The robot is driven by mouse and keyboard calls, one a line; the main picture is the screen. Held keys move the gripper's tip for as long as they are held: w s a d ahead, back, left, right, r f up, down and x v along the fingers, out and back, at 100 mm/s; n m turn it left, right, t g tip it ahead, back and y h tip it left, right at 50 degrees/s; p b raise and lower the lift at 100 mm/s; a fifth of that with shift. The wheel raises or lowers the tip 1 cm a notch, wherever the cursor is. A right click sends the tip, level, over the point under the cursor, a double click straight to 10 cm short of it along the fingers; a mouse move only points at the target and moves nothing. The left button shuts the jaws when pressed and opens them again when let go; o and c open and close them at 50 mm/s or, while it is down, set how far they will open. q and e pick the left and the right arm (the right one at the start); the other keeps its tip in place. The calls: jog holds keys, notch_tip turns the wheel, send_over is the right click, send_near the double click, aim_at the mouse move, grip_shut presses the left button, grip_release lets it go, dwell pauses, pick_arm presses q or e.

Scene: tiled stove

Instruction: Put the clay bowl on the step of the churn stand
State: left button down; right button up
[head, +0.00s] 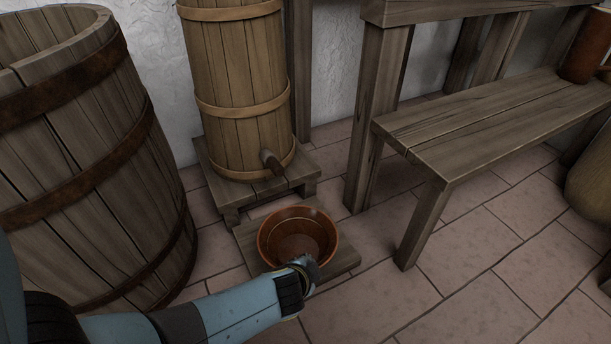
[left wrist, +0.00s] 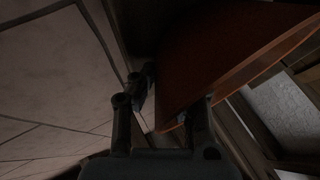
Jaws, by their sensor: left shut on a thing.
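The clay bowl (head: 284,232) is reddish brown, upright and empty, seen over the low front step (head: 344,262) of the churn stand (head: 304,163). My left gripper (head: 304,264) is shut on the bowl's near right rim. In the left wrist view the bowl (left wrist: 220,55) fills the upper right, its wall between the dark fingers of the gripper (left wrist: 165,112). I cannot tell whether the bowl's base touches the step. My right gripper is in neither view.
A tall wooden churn (head: 240,95) with a spigot (head: 271,161) stands on the upper stand. A large barrel (head: 90,160) is close on the left. A wooden bench (head: 490,122) is on the right. Tiled floor (head: 470,290) is open at the front right.

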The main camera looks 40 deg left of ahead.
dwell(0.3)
pick_arm(q)
jog(key=c, duration=1.9)
grip_release()
jog(key=shift+f, duration=0.15)
jog(key=o, duration=0.5)
